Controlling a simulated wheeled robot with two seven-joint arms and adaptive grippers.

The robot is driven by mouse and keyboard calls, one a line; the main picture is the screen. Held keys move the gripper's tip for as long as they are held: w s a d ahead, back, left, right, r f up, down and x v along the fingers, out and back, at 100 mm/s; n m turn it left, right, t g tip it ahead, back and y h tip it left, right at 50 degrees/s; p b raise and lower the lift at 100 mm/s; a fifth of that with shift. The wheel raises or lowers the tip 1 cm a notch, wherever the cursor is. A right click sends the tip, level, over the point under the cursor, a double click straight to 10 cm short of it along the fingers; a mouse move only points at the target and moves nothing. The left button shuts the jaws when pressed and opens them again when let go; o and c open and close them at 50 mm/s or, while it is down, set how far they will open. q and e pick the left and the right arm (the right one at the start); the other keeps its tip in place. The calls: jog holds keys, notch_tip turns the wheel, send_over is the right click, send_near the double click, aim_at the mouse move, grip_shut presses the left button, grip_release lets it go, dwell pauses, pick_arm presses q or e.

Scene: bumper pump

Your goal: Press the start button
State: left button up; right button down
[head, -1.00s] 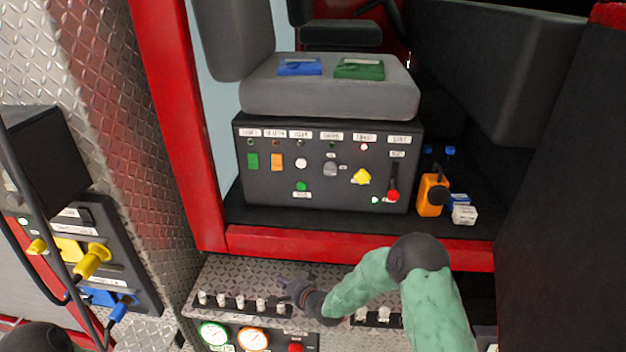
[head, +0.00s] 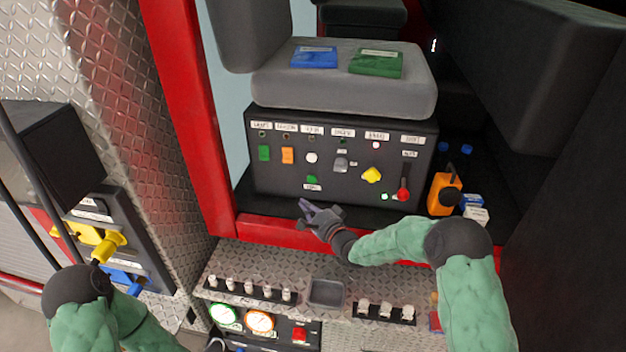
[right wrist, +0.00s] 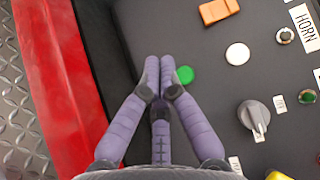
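The black control box (head: 330,195) under the grey seat carries a round green button (head: 312,181) low on its face, with a small label below it that I cannot read. The button also shows in the right wrist view (right wrist: 185,75). My right gripper (head: 303,207) is just in front of the box, below and slightly left of this button. In the right wrist view its fingertips (right wrist: 159,75) meet with nothing between them, just beside the button in the picture; I cannot tell contact. My left arm shows at lower left; its gripper is not clearly visible.
Nearby on the box are a green switch (head: 264,152), an orange switch (head: 288,155), a white button (head: 311,157), a grey knob (head: 341,163), a yellow knob (head: 372,175) and a red lever (head: 403,190). A red sill (head: 270,231) runs below. An orange device (head: 442,195) stands at right.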

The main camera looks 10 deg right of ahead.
send_near(307, 179)
jog(key=w+a, duration=0.3)
jog(key=a, duration=0.1)
jog(key=shift+w+d+f+b, duration=0.1)
jog(key=shift+w+d+b, duration=0.1)
jog(key=shift+w+b, duration=0.2)
jog(key=shift+w+d+f+b, duration=0.15)
jog(key=shift+w+d+b, duration=0.1)
jog(key=shift+w, duration=0.15)
jog(key=shift+w, duration=0.15)
dwell(1.0)
jog(key=shift+w+d, duration=0.1)
jog(key=shift+w, duration=0.15)
jog(key=shift+w+d+b, duration=0.15)
jog(key=shift+w+b, duration=0.2)
dwell(0.9)
jog(key=shift+r, duration=0.1)
jog(key=shift+s+a, duration=0.3)
jog(key=shift+s, duration=0.45)
